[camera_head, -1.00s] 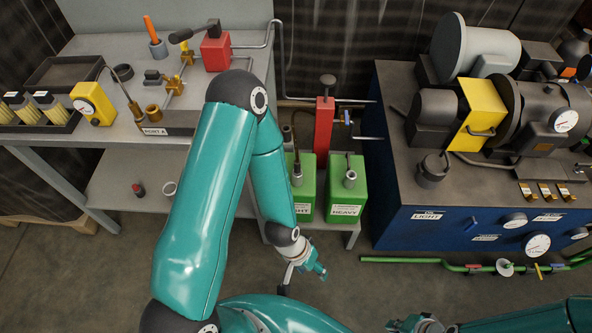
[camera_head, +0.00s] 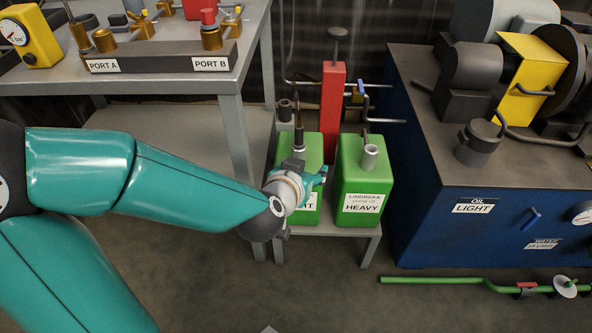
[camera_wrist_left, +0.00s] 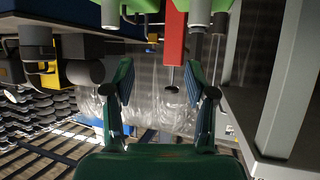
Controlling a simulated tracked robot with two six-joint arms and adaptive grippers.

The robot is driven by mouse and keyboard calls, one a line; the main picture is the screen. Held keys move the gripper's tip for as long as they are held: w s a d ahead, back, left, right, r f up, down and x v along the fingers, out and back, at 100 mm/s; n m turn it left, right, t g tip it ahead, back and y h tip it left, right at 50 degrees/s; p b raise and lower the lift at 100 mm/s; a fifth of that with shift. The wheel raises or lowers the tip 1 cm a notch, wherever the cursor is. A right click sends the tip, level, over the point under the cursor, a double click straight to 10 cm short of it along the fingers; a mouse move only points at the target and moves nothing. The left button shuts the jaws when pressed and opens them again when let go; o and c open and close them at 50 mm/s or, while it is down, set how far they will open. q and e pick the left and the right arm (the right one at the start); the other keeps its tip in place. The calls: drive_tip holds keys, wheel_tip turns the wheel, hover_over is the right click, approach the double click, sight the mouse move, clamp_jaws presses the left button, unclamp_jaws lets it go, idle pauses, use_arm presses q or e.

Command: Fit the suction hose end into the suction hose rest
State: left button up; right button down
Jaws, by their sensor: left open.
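The suction hose end (camera_head: 298,137) appears as a slim dark and metal piece upright in the neck of the left green can (camera_head: 313,150), labelled as the LIGHT one. A small dark cup (camera_head: 285,112) stands behind that can; I cannot tell whether it is the suction hose rest. My left gripper (camera_head: 314,181) is in front of the LIGHT can and hides part of its label. In the left wrist view, that gripper (camera_wrist_left: 163,95) is open, with nothing between its fingers. My right gripper is not in view.
The HEAVY green can (camera_head: 363,185) stands just right on the same low grey stand. A red pump column (camera_head: 333,110) rises behind the cans. The bench leg (camera_head: 240,150) is to the left and the blue oil unit (camera_head: 430,215) to the right. Open floor lies in front.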

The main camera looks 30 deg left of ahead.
use_arm(q)
drive_tip(key=s+a+f+n+t+y+b, duration=0.1)
drive_tip(key=s+a+y+b, duration=0.15)
drive_tip(key=b, duration=0.35)
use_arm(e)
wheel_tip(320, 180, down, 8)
use_arm(q)
drive_tip(key=p, duration=1)
approach(298, 139)
drive_tip(key=w+f, duration=0.2)
drive_tip(key=shift+w+a+f+t+b, duration=0.2)
drive_tip(key=shift+w+a, duration=0.2)
drive_tip(key=shift+w, duration=0.15)
drive_tip(key=shift+w+a+f+t+b, duration=0.2)
drive_tip(key=shift+w+a, duration=0.2)
drive_tip(key=shift+w, duration=0.15)
drive_tip(key=shift+r+b+x, duration=0.2)
drive_tip(key=shift+b+x, duration=0.15)
drive_tip(key=shift+x, duration=1.2)
drive_tip(key=shift+r+b+x, duration=0.2)
drive_tip(key=shift+b+x, duration=0.1)
drive_tip(key=shift+x, duration=1.2)
drive_tip(key=shift+a, duration=0.2)
clamp_jaws()
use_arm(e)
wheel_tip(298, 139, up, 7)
